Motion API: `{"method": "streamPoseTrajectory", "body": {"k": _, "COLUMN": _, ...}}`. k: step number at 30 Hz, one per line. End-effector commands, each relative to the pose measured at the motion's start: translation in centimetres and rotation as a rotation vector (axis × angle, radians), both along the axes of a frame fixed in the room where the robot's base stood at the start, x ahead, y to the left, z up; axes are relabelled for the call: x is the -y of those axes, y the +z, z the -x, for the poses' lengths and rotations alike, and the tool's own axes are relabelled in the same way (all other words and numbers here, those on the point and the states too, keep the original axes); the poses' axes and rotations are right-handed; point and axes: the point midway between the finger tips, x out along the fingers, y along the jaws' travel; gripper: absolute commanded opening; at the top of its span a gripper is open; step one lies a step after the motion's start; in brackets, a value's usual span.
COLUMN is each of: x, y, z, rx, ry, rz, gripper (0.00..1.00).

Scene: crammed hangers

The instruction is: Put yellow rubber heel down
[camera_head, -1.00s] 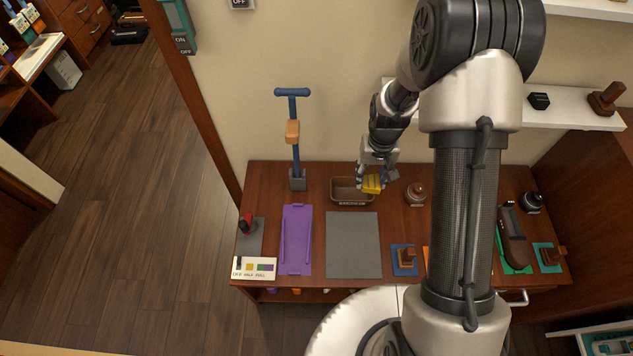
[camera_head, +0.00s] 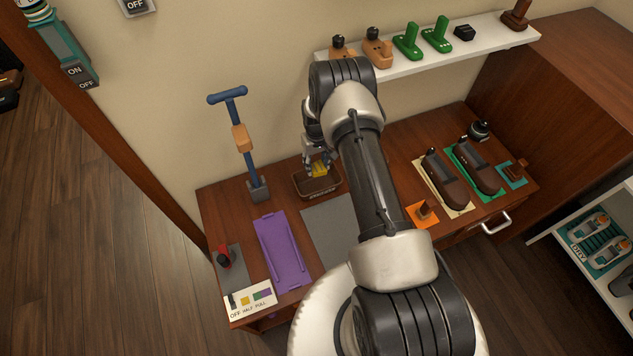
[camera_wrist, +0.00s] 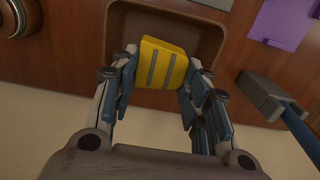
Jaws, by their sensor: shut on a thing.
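The yellow rubber heel (camera_wrist: 161,63) is a small yellow block with two grey stripes. It is between the fingers of my gripper (camera_wrist: 158,75), which is shut on it. In the head view the heel (camera_head: 319,170) shows at the tips of my gripper (camera_head: 318,165), over the brown tray (camera_head: 318,193) by the wall. In the wrist view the tray (camera_wrist: 212,38) lies behind the heel. I cannot tell whether the heel touches the tray's floor.
A blue-handled upright tool (camera_head: 246,150) stands left of the tray. A purple tray (camera_head: 282,250) and a grey mat (camera_head: 330,228) lie in front. A white shelf (camera_head: 400,66) with several tools is above the desk.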

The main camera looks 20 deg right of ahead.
Motion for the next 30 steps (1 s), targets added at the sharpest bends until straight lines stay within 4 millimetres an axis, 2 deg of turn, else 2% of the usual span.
{"method": "streamPoseTrajectory", "body": {"k": 1, "x": 0.0, "y": -1.9, "z": 0.1, "rx": -0.001, "ry": 0.000, "rz": 0.000, "gripper": 0.00}}
{"method": "streamPoseTrajectory", "body": {"k": 4, "x": 0.0, "y": -3.9, "z": 0.0, "rx": -0.001, "ry": 0.000, "rz": 0.000, "gripper": 0.00}}
{"method": "streamPoseTrajectory", "body": {"k": 7, "x": 0.0, "y": -5.2, "z": 0.0, "rx": 0.000, "ry": 0.000, "rz": 0.000, "gripper": 0.00}}
{"method": "streamPoseTrajectory", "body": {"k": 13, "x": 0.0, "y": -6.3, "z": 0.0, "rx": 0.000, "ry": 0.000, "rz": 0.000, "gripper": 0.00}}
{"method": "streamPoseTrajectory", "body": {"k": 19, "x": 0.0, "y": -9.4, "z": 0.1, "rx": -0.001, "ry": 0.000, "rz": 0.000, "gripper": 0.00}}
{"method": "streamPoseTrajectory", "body": {"k": 22, "x": 0.0, "y": -10.1, "z": 0.0, "rx": 0.000, "ry": -0.001, "rz": 0.000, "gripper": 0.00}}
{"method": "streamPoseTrajectory", "body": {"k": 30, "x": 0.0, "y": -10.0, "z": 0.0, "rx": 0.000, "ry": -0.001, "rz": 0.000, "gripper": 0.00}}
